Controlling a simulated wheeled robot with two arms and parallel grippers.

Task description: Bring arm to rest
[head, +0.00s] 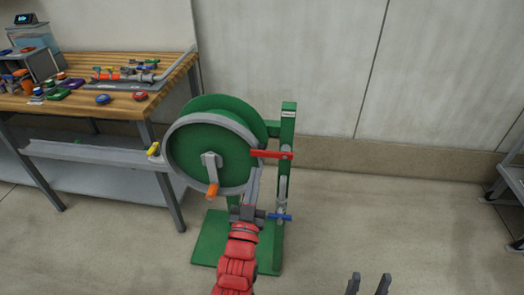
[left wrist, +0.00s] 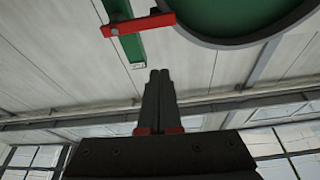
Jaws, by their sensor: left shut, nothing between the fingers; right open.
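My left arm (head: 236,262) is red and reaches up from the bottom middle of the head view. My left gripper (head: 256,170) is shut and empty, its fingers pointing away from me in front of the green stand, by the reel's lower right rim. In the left wrist view the left gripper's fingers (left wrist: 159,73) are pressed together. My right gripper (head: 369,279) is open and empty at the bottom edge, over bare floor; the rest of that arm is out of view.
A green reel (head: 205,135) with a grey rim and orange-handled crank (head: 212,190) stands close to my left gripper. A red lever (head: 272,154) and blue handle (head: 281,217) are on its post (head: 288,125). A wooden bench (head: 125,107) stands left.

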